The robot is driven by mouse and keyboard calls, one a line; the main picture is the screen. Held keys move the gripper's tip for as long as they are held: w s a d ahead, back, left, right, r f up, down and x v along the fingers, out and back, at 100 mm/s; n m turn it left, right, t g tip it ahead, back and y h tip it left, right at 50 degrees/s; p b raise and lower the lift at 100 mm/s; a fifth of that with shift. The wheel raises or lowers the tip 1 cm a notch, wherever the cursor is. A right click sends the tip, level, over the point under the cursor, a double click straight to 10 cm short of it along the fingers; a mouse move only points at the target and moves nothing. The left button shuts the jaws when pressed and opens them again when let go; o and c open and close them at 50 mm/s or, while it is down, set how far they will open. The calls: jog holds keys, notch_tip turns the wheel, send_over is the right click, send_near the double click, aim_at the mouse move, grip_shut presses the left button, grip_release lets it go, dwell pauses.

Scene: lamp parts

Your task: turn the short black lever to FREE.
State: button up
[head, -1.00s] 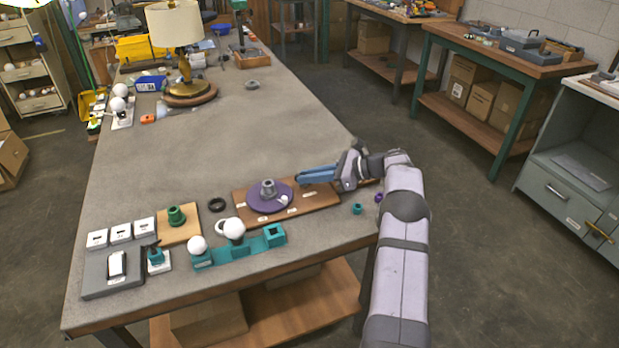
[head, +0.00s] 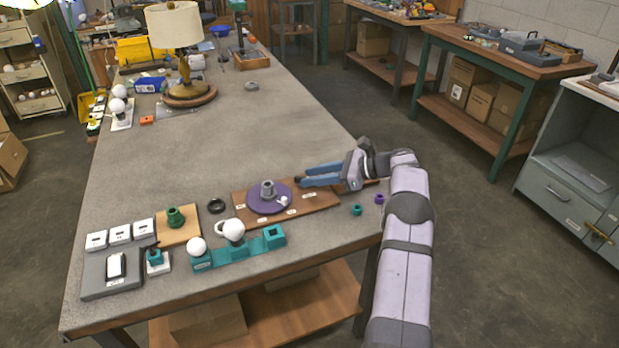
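A brown board (head: 325,207) with small white labels lies near the table's front right. On it sits a purple disc (head: 258,206) with a grey knob (head: 268,189) and a small white ball. My gripper (head: 303,176) reaches in from the right, over the board's back right part. Its two blue fingers point left and stand apart, with nothing seen between them. The short black lever cannot be made out for certain on the board; the fingers may hide it. A small dark bar shows on a teal piece (head: 155,257) at the front left.
A teal holder (head: 233,254) with white bulbs stands in front of the board. A black ring (head: 216,206) and a green part (head: 176,216) on a wooden plate lie to its left. Small teal (head: 356,210) and purple (head: 379,199) pieces lie front right. The table's middle is clear.

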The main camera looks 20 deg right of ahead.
jog(key=v, duration=0.5)
jog(key=shift+s+d+r+b, duration=0.2)
jog(key=shift+d+b, duration=0.05)
jog(key=shift+b, duration=0.15)
